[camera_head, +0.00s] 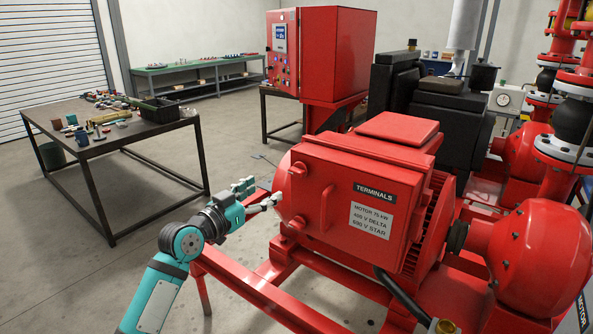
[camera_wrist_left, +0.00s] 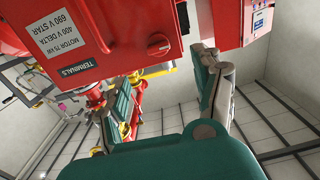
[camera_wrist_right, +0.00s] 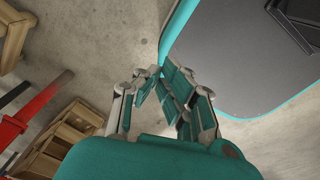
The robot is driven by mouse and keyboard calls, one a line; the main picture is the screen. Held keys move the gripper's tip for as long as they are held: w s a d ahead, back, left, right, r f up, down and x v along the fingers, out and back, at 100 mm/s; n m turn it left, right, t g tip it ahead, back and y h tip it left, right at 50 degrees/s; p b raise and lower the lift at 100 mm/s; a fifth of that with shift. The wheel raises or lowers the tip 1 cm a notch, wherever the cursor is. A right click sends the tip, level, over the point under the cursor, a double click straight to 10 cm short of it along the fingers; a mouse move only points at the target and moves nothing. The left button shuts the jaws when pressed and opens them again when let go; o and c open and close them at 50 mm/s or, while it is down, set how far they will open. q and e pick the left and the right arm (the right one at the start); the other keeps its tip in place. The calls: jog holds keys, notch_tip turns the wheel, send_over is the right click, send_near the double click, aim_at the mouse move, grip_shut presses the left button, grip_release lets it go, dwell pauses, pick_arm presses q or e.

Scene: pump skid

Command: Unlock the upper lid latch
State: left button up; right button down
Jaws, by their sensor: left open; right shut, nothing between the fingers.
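The red terminal box (camera_head: 355,190) has a lid marked TERMINALS, with a handle (camera_head: 326,205) on its left part. The upper lid latch (camera_head: 297,169) is a round red knob at the lid's upper left edge; a second, lower latch (camera_head: 297,223) sits below it. In the left wrist view the upper latch (camera_wrist_left: 158,44) shows beyond and between the fingers, apart from them. My left gripper (camera_head: 262,192) is open and empty, left of the lid, a little lower than the upper latch. My right gripper (camera_wrist_right: 160,80) is shut and empty, visible only in its wrist view.
A dark table (camera_head: 110,135) with small parts stands at the left. A red control cabinet (camera_head: 318,53) stands behind, and a green bench (camera_head: 195,72) further back. Red frame rails (camera_head: 265,295) run below the box. A red pump casing (camera_head: 540,250) is at the right.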

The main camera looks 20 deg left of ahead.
aim_at(294, 173)
pick_arm(q)
jog(key=p+x, duration=0.2)
jog(key=x, duration=1)
jog(key=shift+d, duration=0.15)
jog(key=shift+w+d, duration=0.3)
jog(key=shift+w, duration=0.35)
pick_arm(e)
jog(key=shift+s+d+r, duration=0.2)
jog(key=shift+d+r, duration=0.1)
jog(key=shift+r, duration=0.3)
jog(key=shift+s+d+r, duration=0.15)
jog(key=shift+d+r, duration=0.15)
jog(key=shift+r, duration=0.25)
pick_arm(q)
jog(key=c, duration=0.9)
jog(key=shift+c, duration=1.4)
pick_arm(e)
jog(key=shift+a, duration=0.2)
